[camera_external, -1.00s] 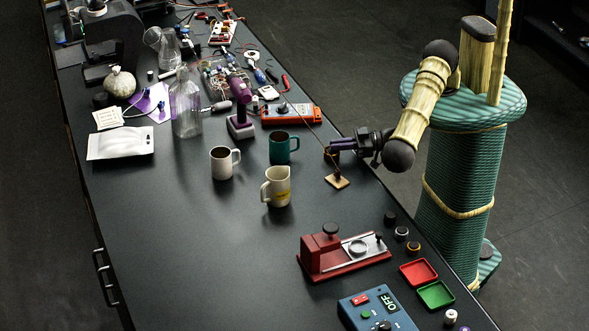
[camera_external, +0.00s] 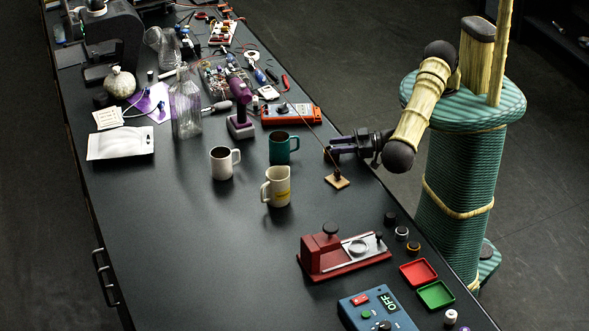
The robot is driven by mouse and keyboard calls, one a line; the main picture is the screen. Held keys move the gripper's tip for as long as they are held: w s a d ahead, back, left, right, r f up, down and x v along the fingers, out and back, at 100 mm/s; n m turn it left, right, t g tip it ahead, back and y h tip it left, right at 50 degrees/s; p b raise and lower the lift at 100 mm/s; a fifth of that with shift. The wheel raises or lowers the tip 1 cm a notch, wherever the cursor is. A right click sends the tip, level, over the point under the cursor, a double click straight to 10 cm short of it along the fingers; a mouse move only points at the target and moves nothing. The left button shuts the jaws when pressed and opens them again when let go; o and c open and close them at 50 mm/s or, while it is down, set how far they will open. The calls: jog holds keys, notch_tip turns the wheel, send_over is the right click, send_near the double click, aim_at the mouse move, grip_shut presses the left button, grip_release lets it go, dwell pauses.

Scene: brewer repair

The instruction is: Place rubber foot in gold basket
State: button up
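My gripper (camera_external: 333,153) is at the table's right edge, pointing left, with its fingers apart. It looks empty. Just below it in the picture, a small dark brown piece (camera_external: 338,172) stands on a flat tan square (camera_external: 339,182); I cannot tell for sure whether it is the rubber foot. A small round dark cup with a gold rim (camera_external: 413,248), possibly the gold basket, sits near the right edge, farther toward the front. Its inside is too small to make out.
A silver-rimmed cup (camera_external: 401,233) and a black one (camera_external: 390,219) stand beside the gold-rimmed one. A red press (camera_external: 322,252), red tray (camera_external: 419,271) and green tray (camera_external: 436,294) are nearby. A teal mug (camera_external: 281,149) and cream pitcher (camera_external: 275,188) stand left of my gripper.

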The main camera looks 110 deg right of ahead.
notch_tip(320, 180, up, 7)
jog(key=p, duration=0.7)
jog(key=shift+r+p, duration=0.15)
jog(key=shift+p, duration=0.25)
jog(key=shift+w+f, duration=0.1)
jog(key=shift+f, duration=0.1)
